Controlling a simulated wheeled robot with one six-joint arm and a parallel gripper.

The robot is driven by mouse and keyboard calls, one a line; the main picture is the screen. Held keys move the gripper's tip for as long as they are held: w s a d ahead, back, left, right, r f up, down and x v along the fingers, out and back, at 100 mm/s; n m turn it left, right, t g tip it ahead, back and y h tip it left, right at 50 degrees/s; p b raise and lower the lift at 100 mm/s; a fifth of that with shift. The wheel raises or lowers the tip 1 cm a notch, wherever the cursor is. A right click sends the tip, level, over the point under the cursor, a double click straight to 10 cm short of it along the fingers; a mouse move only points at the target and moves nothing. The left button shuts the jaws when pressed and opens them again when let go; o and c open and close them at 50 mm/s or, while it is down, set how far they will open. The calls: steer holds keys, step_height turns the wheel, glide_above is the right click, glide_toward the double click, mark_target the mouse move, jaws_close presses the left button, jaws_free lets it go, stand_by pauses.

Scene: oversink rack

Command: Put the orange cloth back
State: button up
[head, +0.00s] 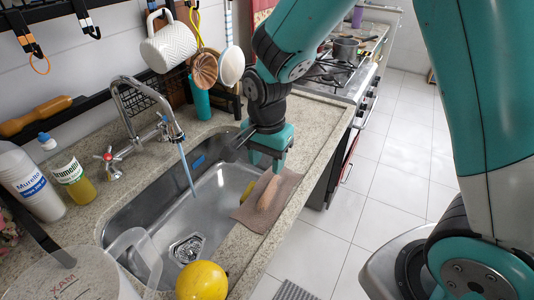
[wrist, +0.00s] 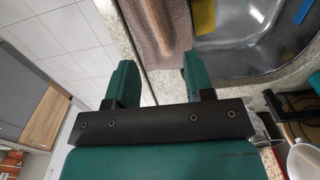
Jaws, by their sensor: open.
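A brownish cloth (head: 283,205) lies draped over the front edge of the sink, with a paler orange-pink fold or strip (head: 268,192) along its middle. No other orange cloth shows. In the wrist view the cloth (wrist: 147,30) lies at the top, beyond my fingertips. My gripper (head: 266,168) points down just above the far end of the cloth. In the wrist view my gripper (wrist: 160,75) has its two green fingers wide apart, with nothing between them. The cloth's far end is partly hidden behind the fingers in the head view.
The steel sink (head: 160,215) has water running from the tap (head: 145,105). A yellow sponge (wrist: 204,15) is in the sink. A yellow ball (head: 202,281) and a clear jug (head: 75,280) stand near.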

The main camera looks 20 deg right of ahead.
steer(key=s+a+r+n+y, duration=0.2)
steer(key=s+r+n, duration=0.5)
steer(key=s+n, duration=0.2)
steer(key=s+a+r+n+y, duration=0.2)
steer(key=s+r+n, duration=0.5)
steer(key=s+n, duration=0.2)
steer(key=shift+s+a+r, duration=0.15)
steer(key=shift+r, duration=0.2)
steer(key=shift+c, duration=0.5)
steer(key=shift+a, duration=0.1)
